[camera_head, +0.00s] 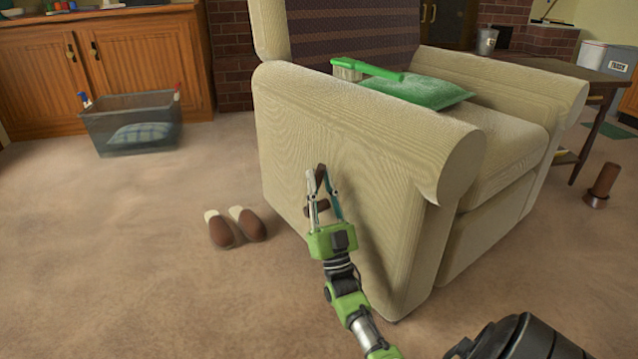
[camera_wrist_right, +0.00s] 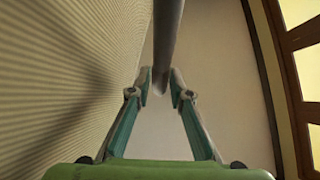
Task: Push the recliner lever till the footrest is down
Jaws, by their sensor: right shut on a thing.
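The beige recliner (camera_head: 370,130) stands in the middle of the head view, its side panel facing me. A brown lever (camera_head: 321,177) is on that side panel. My right gripper (camera_head: 322,186) is at the lever, with its fingers on either side and shut on it. In the right wrist view the lever (camera_wrist_right: 168,40) comes down from the top between the fingertips (camera_wrist_right: 161,88), close to the ribbed chair fabric. The front panel (camera_head: 487,230) lies below the seat, and no footrest sticks out from it. My left gripper is out of view.
A green cushion (camera_head: 415,92) and a green-handled brush (camera_head: 366,69) rest on the recliner. Slippers (camera_head: 235,228) lie on the carpet left of my gripper. A clear bin (camera_head: 133,125) stands further back. A brown cylinder (camera_head: 603,183) is at right.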

